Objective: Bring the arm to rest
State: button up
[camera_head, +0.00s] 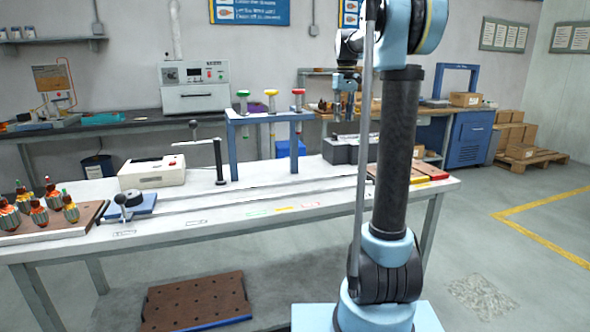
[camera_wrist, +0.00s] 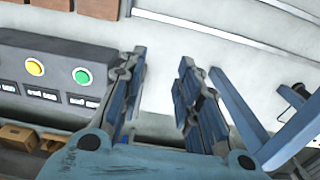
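My gripper (camera_head: 344,106) hangs from my raised arm in the head view, pointing down above the right part of the long white workbench (camera_head: 270,200). It is above a dark grey box (camera_head: 352,149) and right of the blue stand (camera_head: 234,150). In the wrist view the two blue fingers of my gripper (camera_wrist: 162,68) are apart with nothing between them. The light bench top shows beyond them. The grey box there carries a yellow and a green button (camera_wrist: 45,75). My upright arm link hides part of the bench in the head view.
A brown board of armatures (camera_head: 40,222) lies at the bench's left end. A white box (camera_head: 152,173) and a thin black post (camera_head: 219,160) stand left of the blue stand. Trays (camera_head: 428,172) lie at the right end. Open floor lies to the right.

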jog(key=s+f+m+t, duration=0.1)
jog(key=s+f, duration=0.3)
jog(key=s, duration=0.7)
jog(key=s+f+m, duration=0.1)
jog(key=s+f, duration=0.4)
jog(key=s, duration=0.6)
jog(key=s+f+m+t, duration=0.1)
jog(key=s+f, duration=1.8)
jog(key=f, duration=0.1)
jog(key=shift+s+f, duration=0.15)
jog(key=shift+s, duration=0.05)
